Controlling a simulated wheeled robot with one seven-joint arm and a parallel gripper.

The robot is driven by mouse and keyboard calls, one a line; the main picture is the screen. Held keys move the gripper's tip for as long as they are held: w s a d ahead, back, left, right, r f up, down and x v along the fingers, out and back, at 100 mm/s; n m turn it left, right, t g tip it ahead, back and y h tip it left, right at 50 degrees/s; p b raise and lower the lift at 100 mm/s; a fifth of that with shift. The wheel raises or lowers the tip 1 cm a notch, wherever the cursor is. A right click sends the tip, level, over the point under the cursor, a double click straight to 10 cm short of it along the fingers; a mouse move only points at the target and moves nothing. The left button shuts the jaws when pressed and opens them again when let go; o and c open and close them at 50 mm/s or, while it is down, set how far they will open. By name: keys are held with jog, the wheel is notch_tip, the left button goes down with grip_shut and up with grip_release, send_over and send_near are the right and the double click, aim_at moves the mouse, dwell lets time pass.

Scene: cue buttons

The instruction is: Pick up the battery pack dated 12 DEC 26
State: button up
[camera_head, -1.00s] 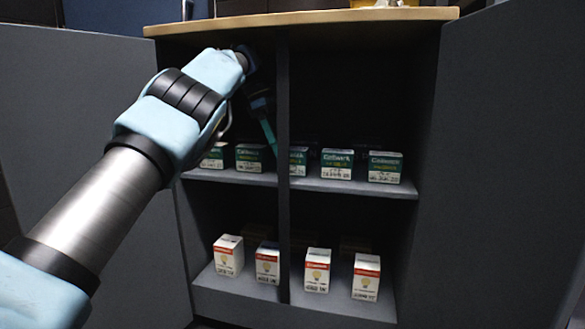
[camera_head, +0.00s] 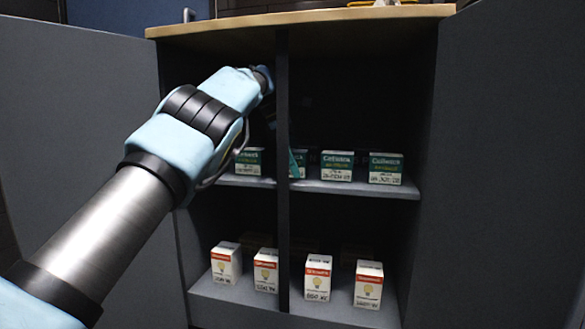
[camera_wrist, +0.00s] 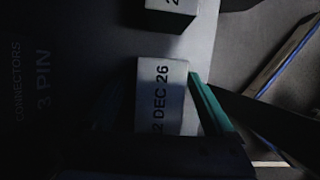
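In the wrist view a battery pack (camera_wrist: 160,98) faces me with a pale label reading "2 DEC 26"; its lower edge, where the date begins, is cut off by a dark shape. My gripper (camera_wrist: 152,88) has one teal finger along the pack's right side. The other finger is only faintly visible in shadow on the left, with a gap to the pack, so the gripper looks open around it. In the head view a teal finger shows by a green and white pack (camera_head: 299,164) just right of the divider. Other packs (camera_head: 337,165) (camera_head: 385,168) (camera_head: 248,161) share the shelf.
A dark vertical divider (camera_head: 282,215) splits the cabinet close to my gripper. White and red bulb boxes (camera_head: 317,277) stand on the lower shelf (camera_head: 340,308). Another pack's label (camera_wrist: 172,5) shows at the top of the wrist view. Open doors (camera_head: 510,150) flank the cabinet.

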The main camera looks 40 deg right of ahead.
grip_shut()
dwell(0.5)
